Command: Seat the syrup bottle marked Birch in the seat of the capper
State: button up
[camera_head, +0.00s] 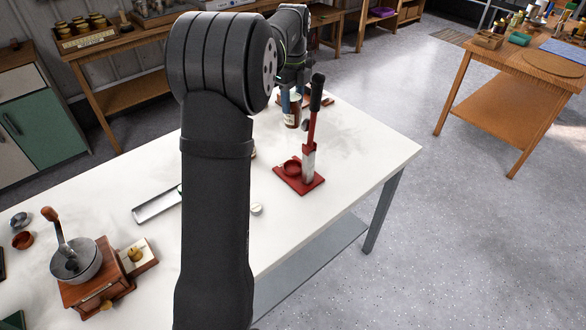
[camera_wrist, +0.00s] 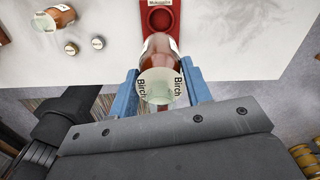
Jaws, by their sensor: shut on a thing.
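The syrup bottle marked Birch (camera_wrist: 160,57), amber with a white label, is between the blue fingers of my gripper (camera_wrist: 160,82) in the wrist view. In the head view the bottle (camera_head: 291,117) hangs from my gripper (camera_head: 291,101) at the far side of the table, behind the capper. The capper (camera_head: 311,180) has a red base, a pale post and a red lever with a black handle. Its round red seat (camera_head: 292,168) looks empty. In the wrist view the seat (camera_wrist: 160,20) lies just beyond the bottle. The bottle's underside is hidden.
Another amber bottle (camera_wrist: 55,18) and two small round caps, one pale (camera_wrist: 97,43) and one darker (camera_wrist: 72,48), are left in the wrist view. A grinder (camera_head: 85,270) and a metal tray (camera_head: 157,205) stand on the white table (camera_head: 360,145). The table is clear right of the capper.

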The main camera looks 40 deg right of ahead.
aim_at(293, 116)
notch_tip(293, 116, down, 18)
jog(key=shift+d+r, duration=0.1)
dwell(0.5)
jog(key=shift+f, duration=0.2)
jog(key=o, duration=1.1)
jog(key=shift+o, duration=0.2)
jog(key=shift+r, duration=0.1)
notch_tip(293, 116, up, 12)
jog(key=shift+r, duration=0.1)
